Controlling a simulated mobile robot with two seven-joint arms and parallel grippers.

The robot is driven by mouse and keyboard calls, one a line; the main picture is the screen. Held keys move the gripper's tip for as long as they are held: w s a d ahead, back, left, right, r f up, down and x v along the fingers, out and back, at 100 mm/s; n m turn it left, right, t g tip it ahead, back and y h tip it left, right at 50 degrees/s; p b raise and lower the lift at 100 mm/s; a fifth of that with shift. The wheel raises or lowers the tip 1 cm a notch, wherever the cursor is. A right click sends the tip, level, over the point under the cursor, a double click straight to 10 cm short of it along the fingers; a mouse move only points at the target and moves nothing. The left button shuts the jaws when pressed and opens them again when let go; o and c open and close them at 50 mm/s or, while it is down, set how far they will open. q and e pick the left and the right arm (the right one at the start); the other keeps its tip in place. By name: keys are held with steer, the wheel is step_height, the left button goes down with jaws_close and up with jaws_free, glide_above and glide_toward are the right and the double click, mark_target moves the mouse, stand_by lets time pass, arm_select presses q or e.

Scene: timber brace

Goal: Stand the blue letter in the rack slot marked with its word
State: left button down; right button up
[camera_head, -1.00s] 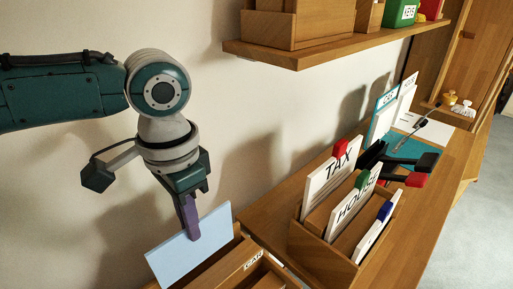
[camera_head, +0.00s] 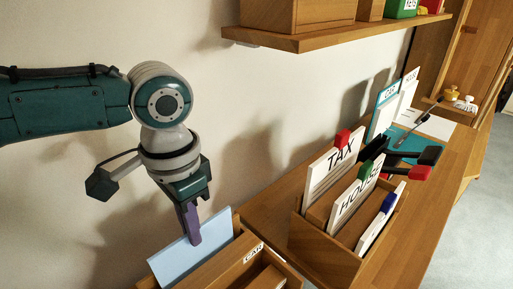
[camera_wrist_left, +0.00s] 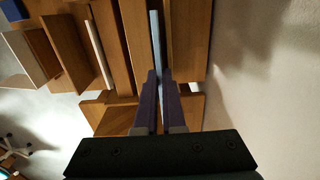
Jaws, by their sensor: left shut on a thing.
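The blue letter (camera_head: 185,262) is a plain light-blue sheet, upright and slightly tilted in the head view. My left gripper (camera_head: 194,238) is shut on its top edge with purple fingers. The letter's lower part is hidden behind the wooden wall of the rack (camera_head: 220,266), in its rear slot beside the wall. One rack label reads "CAR" (camera_head: 253,254); the other labels and the word on the letter do not show. In the left wrist view the letter (camera_wrist_left: 156,40) is a thin edge between the fingers (camera_wrist_left: 158,95), with wooden dividers on both sides. My right gripper is not in view.
A wooden file box (camera_head: 325,252) with cards marked "TAX" and "HOUSE" stands right of the rack. A shelf (camera_head: 330,36) juts from the wall above. Black and red items (camera_head: 415,160) and a teal mat (camera_head: 405,142) lie farther back on the desk.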

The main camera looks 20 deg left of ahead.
arm_select(q)
steer(key=shift+f+b, duration=0.65)
steer(key=shift+f, duration=0.45)
steer(key=shift+c, duration=2.3)
jaws_free()
steer(key=shift+r, duration=0.1)
step_height(320, 180, up, 8)
steer(key=p, duration=0.9)
